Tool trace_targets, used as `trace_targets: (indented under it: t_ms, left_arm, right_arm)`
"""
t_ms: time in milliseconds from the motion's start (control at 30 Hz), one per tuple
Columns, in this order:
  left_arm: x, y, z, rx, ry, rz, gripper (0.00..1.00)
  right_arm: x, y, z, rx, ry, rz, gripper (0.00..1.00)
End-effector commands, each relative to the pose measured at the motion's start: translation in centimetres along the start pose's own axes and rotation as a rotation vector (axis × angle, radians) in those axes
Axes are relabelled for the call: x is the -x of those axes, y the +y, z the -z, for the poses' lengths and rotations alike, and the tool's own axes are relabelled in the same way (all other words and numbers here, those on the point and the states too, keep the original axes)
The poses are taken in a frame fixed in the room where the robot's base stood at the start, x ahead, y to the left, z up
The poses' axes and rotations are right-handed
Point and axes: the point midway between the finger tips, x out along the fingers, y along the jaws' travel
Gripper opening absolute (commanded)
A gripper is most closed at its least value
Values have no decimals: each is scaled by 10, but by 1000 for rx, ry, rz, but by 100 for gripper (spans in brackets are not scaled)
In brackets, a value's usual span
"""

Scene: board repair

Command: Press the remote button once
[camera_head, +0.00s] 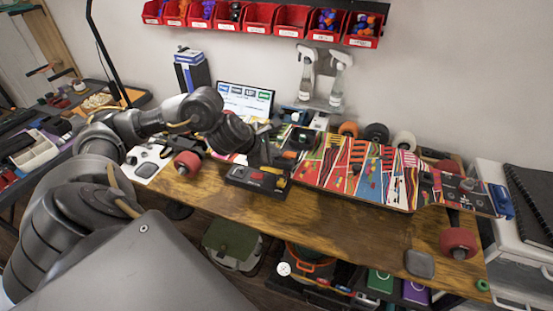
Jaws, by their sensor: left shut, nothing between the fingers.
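A dark box with a red patch and an orange-yellow part, which looks like the remote (257,179), lies on the front edge of the wooden bench, left of centre. My left gripper (264,160) reaches down from the left with its fingers shut and empty, just above and behind the box. I cannot tell whether the fingertips touch it. The button itself is too small to make out clearly. My right gripper is not in view.
A colourful skateboard deck (355,172) lies along the wooden bench (330,215). Red wheels (187,164) and other loose wheels sit around it. A small screen (246,98) and spray bottles (337,82) stand behind. Red bins (261,16) hang above. The bench's front strip is mostly clear.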

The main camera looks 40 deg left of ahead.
Motion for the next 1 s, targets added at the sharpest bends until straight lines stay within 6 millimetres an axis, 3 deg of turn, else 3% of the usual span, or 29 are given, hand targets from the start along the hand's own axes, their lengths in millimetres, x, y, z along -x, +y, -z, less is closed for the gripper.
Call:
trace_targets:
  t_ms: [1000]
  left_arm:
    - [-5,-4,3,1,-1,0,0]
  right_arm:
    - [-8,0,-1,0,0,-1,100]
